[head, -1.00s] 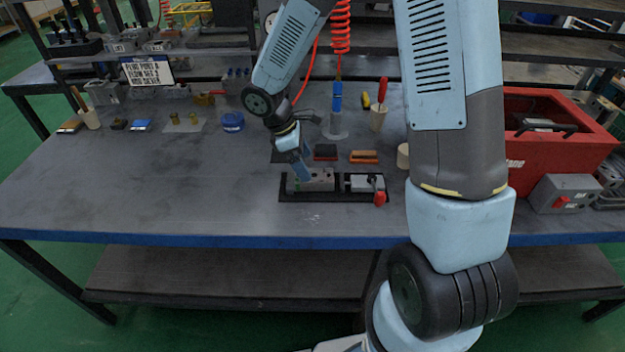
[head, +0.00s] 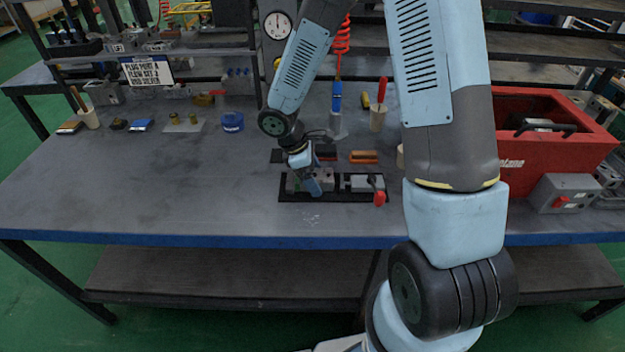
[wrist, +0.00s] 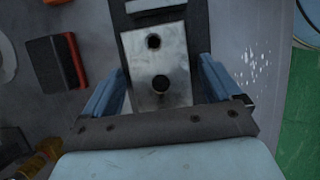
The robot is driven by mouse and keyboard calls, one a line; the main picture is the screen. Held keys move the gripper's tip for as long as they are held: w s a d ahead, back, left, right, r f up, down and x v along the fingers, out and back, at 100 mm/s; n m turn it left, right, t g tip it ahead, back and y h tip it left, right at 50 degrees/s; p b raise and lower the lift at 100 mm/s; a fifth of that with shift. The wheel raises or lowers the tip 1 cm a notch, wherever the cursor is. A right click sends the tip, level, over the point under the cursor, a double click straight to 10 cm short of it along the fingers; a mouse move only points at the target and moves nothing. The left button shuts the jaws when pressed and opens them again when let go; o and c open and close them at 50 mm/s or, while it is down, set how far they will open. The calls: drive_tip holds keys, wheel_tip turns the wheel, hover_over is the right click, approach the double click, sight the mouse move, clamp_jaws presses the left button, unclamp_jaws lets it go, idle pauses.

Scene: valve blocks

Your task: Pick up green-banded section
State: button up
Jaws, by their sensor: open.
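A grey metal block section (head: 295,182) lies at the left end of a black tray (head: 335,197) on the bench. In the wrist view the section (wrist: 170,68) shows a flat top with two dark holes. No green band can be made out on it now. My gripper (head: 313,187) is over this section in the head view and partly hides it. In the wrist view my gripper (wrist: 162,85) is open, with one blue finger on each side of the section. Whether the fingers touch it cannot be told.
A second grey section with a red-ended lever (head: 379,197) lies to the right in the same tray. Dark and orange pieces (head: 363,157) lie behind. A red toolbox (head: 540,150) stands at the right.

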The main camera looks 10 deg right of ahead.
drive_tip(key=shift+c, duration=0.4)
drive_tip(key=c, duration=1.3)
drive_tip(key=shift+c, duration=0.2)
